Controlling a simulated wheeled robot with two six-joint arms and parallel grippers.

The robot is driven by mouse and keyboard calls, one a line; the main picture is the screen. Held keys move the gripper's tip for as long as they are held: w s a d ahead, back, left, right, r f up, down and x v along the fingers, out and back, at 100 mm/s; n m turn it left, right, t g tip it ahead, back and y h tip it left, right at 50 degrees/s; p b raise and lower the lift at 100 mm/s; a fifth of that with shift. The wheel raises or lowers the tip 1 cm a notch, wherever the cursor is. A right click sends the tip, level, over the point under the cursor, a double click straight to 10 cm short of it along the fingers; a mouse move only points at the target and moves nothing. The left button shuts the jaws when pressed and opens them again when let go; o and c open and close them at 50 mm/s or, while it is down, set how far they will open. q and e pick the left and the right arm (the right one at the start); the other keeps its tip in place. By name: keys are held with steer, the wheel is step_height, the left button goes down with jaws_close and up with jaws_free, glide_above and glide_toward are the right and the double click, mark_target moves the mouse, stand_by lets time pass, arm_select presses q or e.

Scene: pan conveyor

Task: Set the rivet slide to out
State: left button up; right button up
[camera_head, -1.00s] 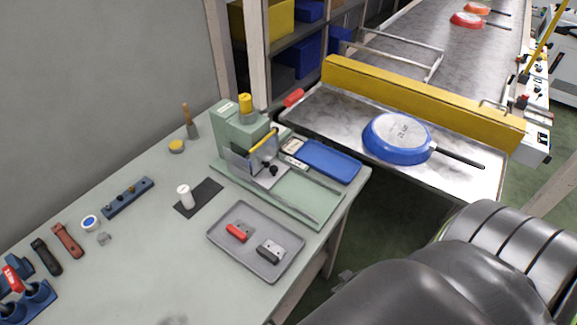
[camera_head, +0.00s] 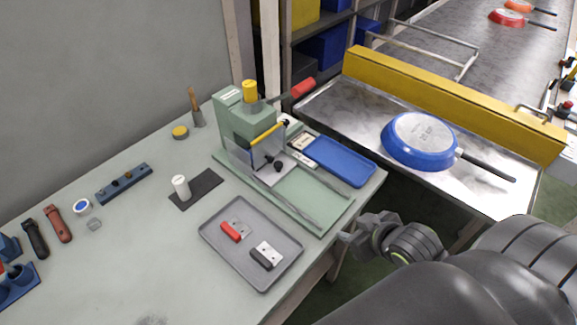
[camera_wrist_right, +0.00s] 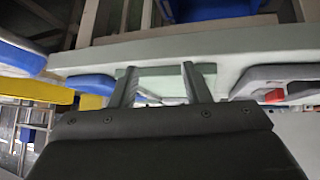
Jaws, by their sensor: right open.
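The green rivet press (camera_head: 245,125) stands at the back of the bench, with a yellow cap on top and a red-tipped lever to its right. Its slide (camera_head: 270,174) is a pale plate with black knobs, sitting at the press end of two metal rails, under the head and partly behind a clear guard. The rails' front part is bare. My right gripper (camera_head: 347,237) is open and empty, just off the bench's front right edge, apart from the slide. In the right wrist view its two fingers (camera_wrist_right: 157,85) point at the bench edge. My left gripper is not in view.
A grey tray (camera_head: 212,243) with a red and a black handle part lies in front of the press. A blue tray (camera_head: 340,162) is right of the slide. A blue pan (camera_head: 418,141) lies upside down on the conveyor end (camera_head: 340,106). A white cylinder (camera_head: 181,187) stands left.

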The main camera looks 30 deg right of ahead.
steer(key=w+r+n+t+y, duration=0.2)
steer(key=w+r+t+y, duration=0.2)
steer(key=w+r, duration=0.4)
steer(key=b, duration=0.2)
glide_toward(281, 165)
steer(key=shift+y, duration=0.3)
steer(key=x, duration=0.8)
steer(key=shift+w+d+f, duration=0.1)
steer(key=shift+w+f, duration=0.1)
steer(key=shift+w, duration=0.05)
steer(key=shift+c, duration=0.2)
jaws_close()
